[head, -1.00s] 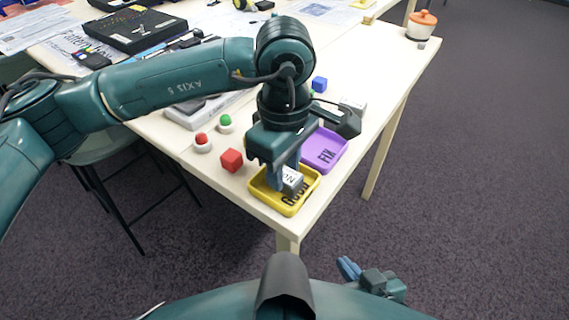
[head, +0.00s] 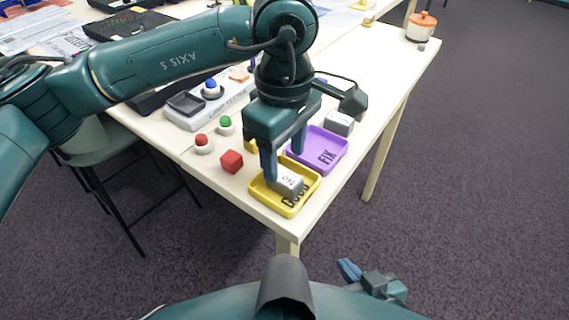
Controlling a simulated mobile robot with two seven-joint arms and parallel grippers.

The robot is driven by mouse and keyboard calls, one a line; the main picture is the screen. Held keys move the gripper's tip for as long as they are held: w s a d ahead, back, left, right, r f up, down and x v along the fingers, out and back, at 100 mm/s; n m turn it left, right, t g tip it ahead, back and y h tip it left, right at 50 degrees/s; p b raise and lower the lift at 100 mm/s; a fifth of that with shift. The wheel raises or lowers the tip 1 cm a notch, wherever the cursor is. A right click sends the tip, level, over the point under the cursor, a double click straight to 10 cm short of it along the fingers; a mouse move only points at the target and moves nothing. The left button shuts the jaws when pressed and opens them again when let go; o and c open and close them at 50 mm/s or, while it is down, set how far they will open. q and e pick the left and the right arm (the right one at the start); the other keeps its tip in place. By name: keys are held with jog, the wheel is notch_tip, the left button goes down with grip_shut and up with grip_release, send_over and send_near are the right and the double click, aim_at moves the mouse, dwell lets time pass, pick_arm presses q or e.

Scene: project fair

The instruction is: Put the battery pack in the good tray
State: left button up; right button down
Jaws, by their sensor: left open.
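The grey battery pack (head: 287,181) with a white label lies in the yellow good tray (head: 291,211) near the table's front corner. My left gripper (head: 284,167) is open, its two blue fingers pointing down around and just above the pack. The purple fix tray (head: 325,165) sits behind the good tray. My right gripper (head: 349,270) shows low in the view, away from the table; its jaw opening is hard to make out.
A red cube (head: 231,161), a red button (head: 203,143) and a green button (head: 226,125) are left of the trays. Another grey block (head: 339,123) stands behind the fix tray. An orange-lidded pot (head: 421,26) is at the far right edge.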

aim_at(285, 176)
pick_arm(q)
notch_tip(285, 176, up, 8)
jog(key=shift+r, duration=0.15)
dwell(0.4)
